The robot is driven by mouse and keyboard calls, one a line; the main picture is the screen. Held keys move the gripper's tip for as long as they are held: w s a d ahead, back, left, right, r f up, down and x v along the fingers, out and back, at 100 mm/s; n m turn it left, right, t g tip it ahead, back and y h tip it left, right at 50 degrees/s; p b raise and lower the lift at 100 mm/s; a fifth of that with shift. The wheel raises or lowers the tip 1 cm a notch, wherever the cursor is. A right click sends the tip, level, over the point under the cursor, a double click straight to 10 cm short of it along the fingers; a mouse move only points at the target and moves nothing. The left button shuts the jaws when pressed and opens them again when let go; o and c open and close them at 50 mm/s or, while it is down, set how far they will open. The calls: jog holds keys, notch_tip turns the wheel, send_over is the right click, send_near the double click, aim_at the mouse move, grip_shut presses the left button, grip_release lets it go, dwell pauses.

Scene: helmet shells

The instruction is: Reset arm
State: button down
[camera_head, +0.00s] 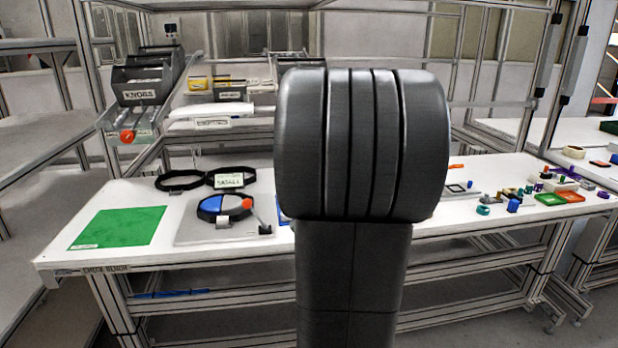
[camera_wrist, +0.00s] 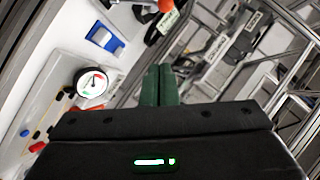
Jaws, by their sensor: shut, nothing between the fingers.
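My gripper (camera_wrist: 157,86) shows in the wrist view, its two dark green fingers together with nothing between them. It is above the bench area, apart from the things below. In the head view my dark arm stands upright in the middle and hides the centre of the white bench (camera_head: 268,233); my gripper cannot be made out there.
Several small coloured parts (camera_head: 513,205) lie at the right. A KNOBS bin (camera_head: 140,95) stands on the rack behind.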

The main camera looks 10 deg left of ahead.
send_over(254, 213)
jog(key=s+d, duration=0.2)
jog(key=f, duration=0.2)
jog(key=f+p, duration=0.1)
jog(key=f, duration=0.2)
jog(key=shift+w+f, duration=0.2)
jog(key=shift+f, duration=0.15)
jog(key=shift+d+f, duration=0.1)
jog(key=shift+f, duration=0.05)
